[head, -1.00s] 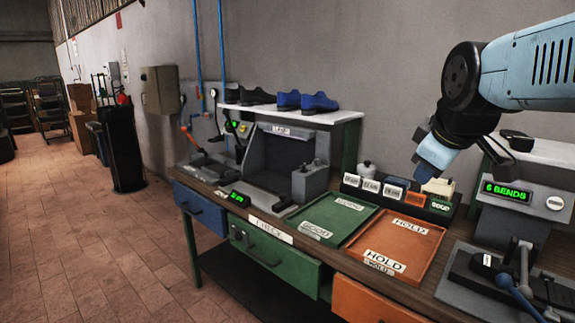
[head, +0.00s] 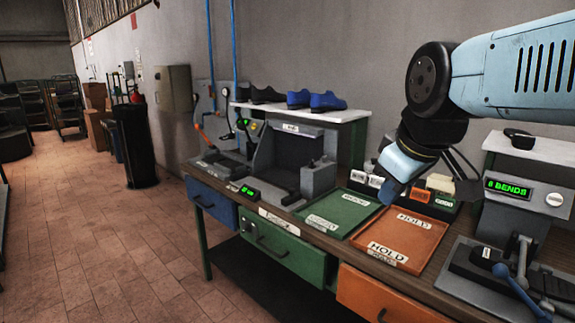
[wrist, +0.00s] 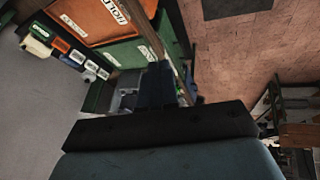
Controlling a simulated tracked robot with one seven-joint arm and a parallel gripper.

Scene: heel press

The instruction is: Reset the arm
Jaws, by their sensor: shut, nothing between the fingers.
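My arm reaches in from the right of the head view, bent down at its dark joint. Its blue end part hangs above the bench, in front of the labelled blocks and near the orange HOLD tray (head: 432,228). In the wrist view my gripper (wrist: 155,85) shows as dark fingers close together, with nothing held. The fingertips do not show clearly in the head view. The gripper is in the air, apart from the trays and the press.
A green tray (head: 345,232) lies beside the orange one. A grey press (head: 292,165) stands left and a bending machine reading "BENDS" (head: 520,205) right. Dark and blue shoes (head: 322,101) sit on the white shelf. Open tiled floor (head: 110,250) lies left of the bench.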

